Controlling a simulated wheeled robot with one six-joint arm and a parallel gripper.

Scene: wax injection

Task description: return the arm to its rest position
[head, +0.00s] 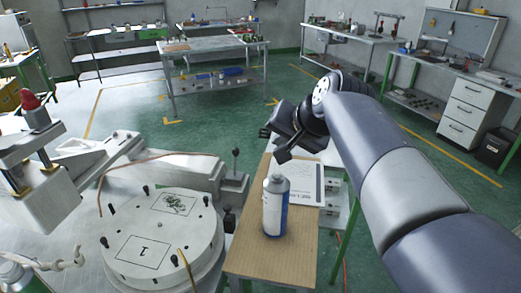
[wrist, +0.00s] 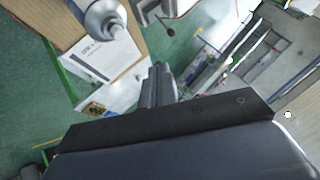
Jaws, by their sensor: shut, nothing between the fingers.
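My arm reaches in from the right of the head view and bends back toward the middle. My gripper (head: 281,156) hangs above the back part of a small wooden-topped table (head: 262,262). Its fingers are shut and empty; they also show in the wrist view (wrist: 158,70). Nothing touches the gripper. A spray can (head: 275,212) with a white and blue body stands upright on the table, nearer than the gripper and apart from it. The can (wrist: 106,18) is partly cut off in the wrist view.
A printed sheet (head: 306,186) lies behind the can. At the left stands a machine with a round white plate (head: 150,245) and a red-topped part (head: 34,105). Workbenches (head: 212,44) and a drawer unit (head: 466,110) stand farther back. Open green floor (head: 385,140) lies between.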

